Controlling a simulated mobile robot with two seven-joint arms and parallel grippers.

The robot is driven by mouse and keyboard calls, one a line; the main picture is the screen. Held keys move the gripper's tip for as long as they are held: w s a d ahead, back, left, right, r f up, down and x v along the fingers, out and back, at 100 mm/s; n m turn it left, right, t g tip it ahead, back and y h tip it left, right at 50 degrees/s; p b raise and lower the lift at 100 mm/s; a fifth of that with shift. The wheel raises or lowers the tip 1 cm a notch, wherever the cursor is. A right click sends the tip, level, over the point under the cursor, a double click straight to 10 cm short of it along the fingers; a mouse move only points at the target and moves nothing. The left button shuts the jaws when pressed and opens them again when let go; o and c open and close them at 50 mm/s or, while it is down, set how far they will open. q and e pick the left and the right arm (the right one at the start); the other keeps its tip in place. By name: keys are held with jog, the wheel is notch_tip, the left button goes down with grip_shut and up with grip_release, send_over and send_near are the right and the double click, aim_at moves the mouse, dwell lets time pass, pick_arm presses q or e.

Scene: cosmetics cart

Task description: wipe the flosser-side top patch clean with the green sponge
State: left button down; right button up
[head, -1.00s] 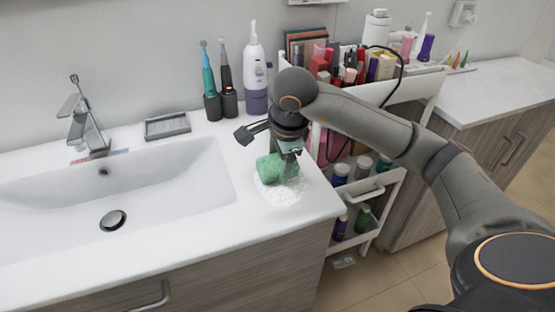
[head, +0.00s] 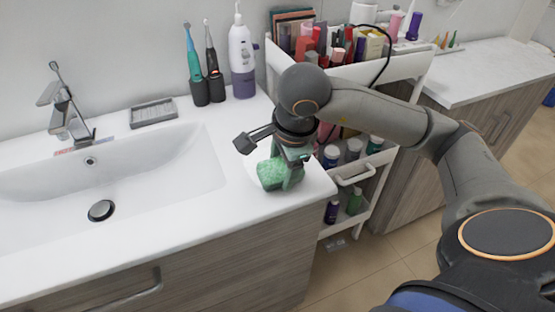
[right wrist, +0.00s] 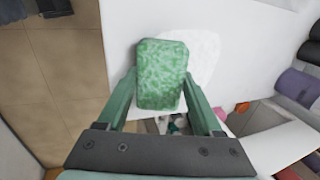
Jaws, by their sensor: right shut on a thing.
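My right gripper (head: 289,158) is shut on the green sponge (head: 276,174) and holds it on the white counter top right of the sink, near the front corner. In the right wrist view the sponge (right wrist: 161,75) sits between the two fingers of the gripper (right wrist: 165,100). A pale whitish patch (right wrist: 206,52) shows beside the sponge there. In the head view the patch is faint and hard to make out, partly behind the sponge and gripper. The white and purple flosser (head: 243,55) stands at the back of the counter. My left gripper is out of view.
Two electric toothbrushes (head: 205,70) stand left of the flosser. A grey soap dish (head: 153,112) lies behind the sink (head: 130,185). The loaded cosmetics cart (head: 345,75) stands just right of the counter. The counter's front edge is close to the sponge.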

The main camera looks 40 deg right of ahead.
jog(key=shift+w+d+f+b, duration=0.1)
jog(key=shift+w+d+b, duration=0.15)
jog(key=shift+w, duration=0.7)
jog(key=shift+w+d+f+b, duration=0.1)
jog(key=shift+w+d+b, duration=0.15)
jog(key=shift+w, duration=0.7)
jog(key=shift+w+d+r, duration=0.1)
jog(key=shift+w+d, duration=0.15)
jog(key=shift+w, duration=0.85)
jog(key=shift+w+d, duration=0.25)
jog(key=shift+w, duration=0.85)
jog(key=shift+s+a+r, duration=0.1)
jog(key=shift+s+a, duration=0.15)
jog(key=shift+s, duration=0.8)
jog(key=shift+s+a+r, duration=0.1)
jog(key=shift+s+a, duration=0.15)
jog(key=shift+s, duration=0.8)
jog(key=shift+s+a+f+b, duration=0.15)
jog(key=shift+s+b, duration=0.1)
jog(key=shift+s, duration=0.45)
jog(key=shift+s+a+b, duration=0.2)
jog(key=shift+s+b, duration=0.05)
jog(key=shift+s, duration=0.45)
jog(key=shift+s+a+f+b, duration=0.15)
jog(key=shift+s+b, duration=0.1)
jog(key=shift+s, duration=0.45)
jog(key=shift+r+p, duration=2.55)
jog(key=shift+r, duration=1.15)
